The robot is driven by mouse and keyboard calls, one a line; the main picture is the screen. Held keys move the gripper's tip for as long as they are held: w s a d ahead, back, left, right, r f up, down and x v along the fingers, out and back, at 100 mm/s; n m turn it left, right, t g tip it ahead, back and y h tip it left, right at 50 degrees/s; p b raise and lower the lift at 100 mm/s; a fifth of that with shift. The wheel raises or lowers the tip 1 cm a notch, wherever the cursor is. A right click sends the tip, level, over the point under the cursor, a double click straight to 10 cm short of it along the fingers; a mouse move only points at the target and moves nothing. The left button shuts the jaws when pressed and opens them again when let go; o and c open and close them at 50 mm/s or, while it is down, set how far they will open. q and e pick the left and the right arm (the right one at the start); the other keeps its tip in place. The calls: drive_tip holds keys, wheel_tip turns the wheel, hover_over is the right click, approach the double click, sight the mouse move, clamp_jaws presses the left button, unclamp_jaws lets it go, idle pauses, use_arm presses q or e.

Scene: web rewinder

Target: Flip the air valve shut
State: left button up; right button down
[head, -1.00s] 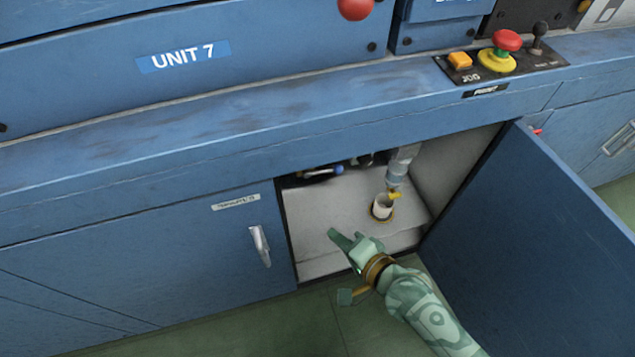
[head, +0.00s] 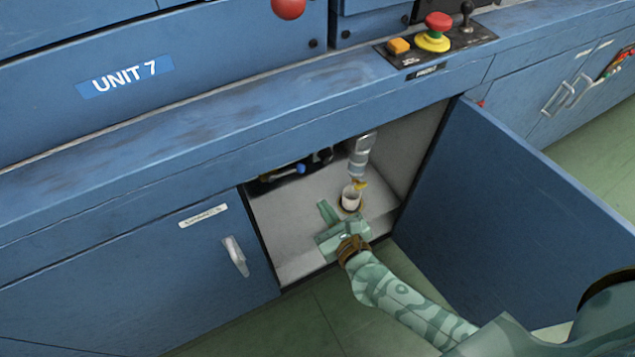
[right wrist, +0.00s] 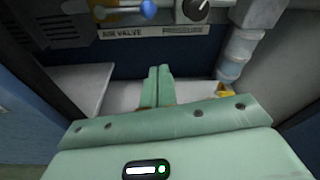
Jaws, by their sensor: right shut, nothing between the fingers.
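The air valve's lever, with a blue tip (head: 301,168), is at the back of the open cabinet. In the right wrist view the blue tip (right wrist: 148,9) is at the top edge, on a silver handle pointing left of it, above the "AIR VALVE" label (right wrist: 122,34). The valve body is largely cut off there. My right gripper (head: 324,208) reaches into the cabinet opening. Its fingers (right wrist: 158,72) are together and empty, below and short of the lever, not touching it. My left gripper is not in view.
A dark pressure knob (right wrist: 196,9) is right of the lever. A clear bowl (head: 359,158) with a yellow drain (right wrist: 225,89) hangs at the right, above a white cup (head: 351,197). The open blue door (head: 500,200) bounds the right side. The cabinet floor's left part is clear.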

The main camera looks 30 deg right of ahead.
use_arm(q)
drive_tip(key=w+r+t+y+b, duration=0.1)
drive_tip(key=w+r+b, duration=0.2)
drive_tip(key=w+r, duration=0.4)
use_arm(e)
drive_tip(key=w+f, duration=0.2)
drive_tip(key=w, duration=0.7)
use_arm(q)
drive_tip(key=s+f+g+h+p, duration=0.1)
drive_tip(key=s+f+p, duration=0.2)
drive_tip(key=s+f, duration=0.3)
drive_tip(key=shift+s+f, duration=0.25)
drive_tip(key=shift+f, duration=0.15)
use_arm(e)
drive_tip(key=shift+s+a+r, duration=0.15)
drive_tip(key=shift+a+r, duration=0.05)
drive_tip(key=shift+r, duration=0.85)
drive_tip(key=shift+s+a+r, duration=0.15)
drive_tip(key=shift+a+r, duration=0.05)
drive_tip(key=shift+r, duration=0.85)
